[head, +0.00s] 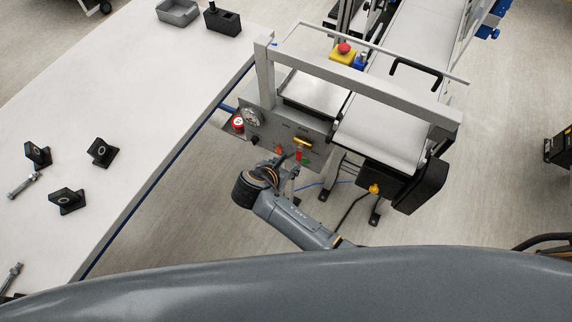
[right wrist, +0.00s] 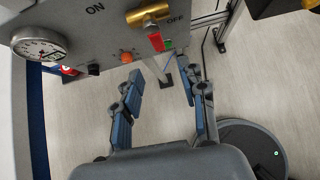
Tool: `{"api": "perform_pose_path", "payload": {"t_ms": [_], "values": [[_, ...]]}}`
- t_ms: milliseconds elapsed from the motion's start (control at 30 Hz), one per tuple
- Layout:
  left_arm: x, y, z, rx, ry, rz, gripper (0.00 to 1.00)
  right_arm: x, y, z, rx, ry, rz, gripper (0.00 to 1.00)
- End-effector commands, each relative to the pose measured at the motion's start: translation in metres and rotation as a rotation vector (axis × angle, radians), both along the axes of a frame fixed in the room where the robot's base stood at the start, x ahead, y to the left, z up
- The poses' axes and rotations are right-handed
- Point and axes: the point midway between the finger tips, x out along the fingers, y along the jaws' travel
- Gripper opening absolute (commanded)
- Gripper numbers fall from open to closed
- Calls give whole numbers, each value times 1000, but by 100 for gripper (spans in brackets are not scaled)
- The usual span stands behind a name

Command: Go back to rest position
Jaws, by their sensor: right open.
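My right gripper (head: 277,168) is just in front of the grey control panel (head: 262,124) at the end of the conveyor. I see no contact with the panel. In the head view the fingers are small and partly hidden by my wrist. My left gripper is in neither view.
A white table (head: 110,110) on the left holds several black brackets, bolts and bins. The conveyor belt (head: 385,120) and its frame rail (head: 360,85) stand beyond the panel. A gauge (right wrist: 40,43) and orange knob (right wrist: 127,57) sit on the panel.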

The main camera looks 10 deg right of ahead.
Motion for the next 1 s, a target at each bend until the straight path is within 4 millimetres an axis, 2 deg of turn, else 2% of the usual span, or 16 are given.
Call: {"api": "perform_pose_path", "payload": {"t_ms": [367,467,567,667,800,867,1000], "values": [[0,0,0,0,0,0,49,0,0,-1,1,0,-1,42],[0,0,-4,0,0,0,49,-3,-3,-15,23,8,-16,42],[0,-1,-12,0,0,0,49,-14,-10,-51,91,26,-71,42],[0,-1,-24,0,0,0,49,-35,-22,-106,207,53,-172,42],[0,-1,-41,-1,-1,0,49,-77,-42,-187,397,91,-380,42],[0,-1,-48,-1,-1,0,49,-98,-50,-220,477,103,-485,42],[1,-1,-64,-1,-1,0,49,-154,-73,-290,648,117,-771,42]]}}
